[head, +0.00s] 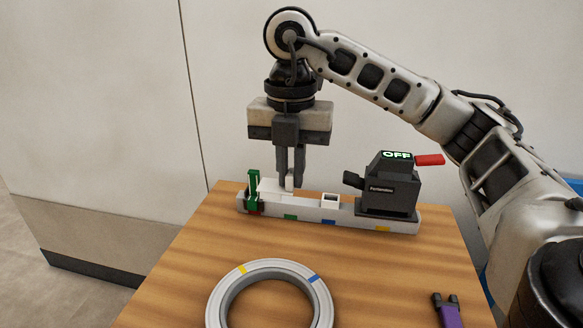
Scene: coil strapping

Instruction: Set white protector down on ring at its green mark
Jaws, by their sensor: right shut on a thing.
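My right gripper (291,182) points straight down over the grey-white rack bar (345,217). It is shut on the small white protector (289,184), which shows between and just below the fingertips, by a white block on the bar's left part. I cannot tell whether the protector touches the bar. The grey ring (217,306) lies flat on the table nearer to me, cut off by the bottom edge of the view. It shows a yellow mark (242,269) and a blue mark (313,278); no green mark shows on its visible part. My left gripper is not in view.
A green upright piece (254,189) stands at the bar's left end. A dark strapping device (389,193) with an "OFF" display and red lever (430,160) stands at its right end. A purple and black tool (447,311) lies at lower right. Wooden table (390,270) is bare between.

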